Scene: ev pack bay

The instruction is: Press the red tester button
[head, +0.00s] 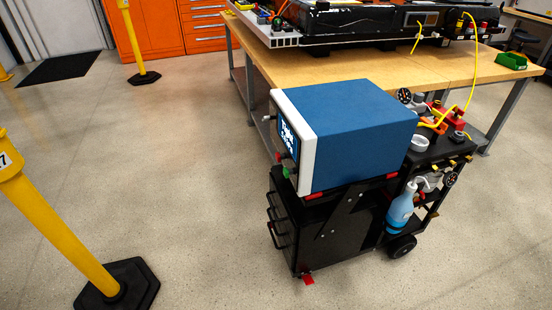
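A tester with a blue housing (362,125) and a white front frame (293,125) sits on top of a black cart (340,232). Its front faces left and shows only at a steep angle, with a lit screen (287,133). A small red part (278,156) and a small green part (287,172) stick out low on the front. I cannot tell whether the red part is the button. Neither of my grippers is in view.
A wooden workbench (350,66) with a black pack stands behind the cart. A blue spray bottle (401,210) and yellow cable (470,60) are on the cart's right. Yellow posts (60,225) stand at left. The floor (190,170) left of the tester is clear.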

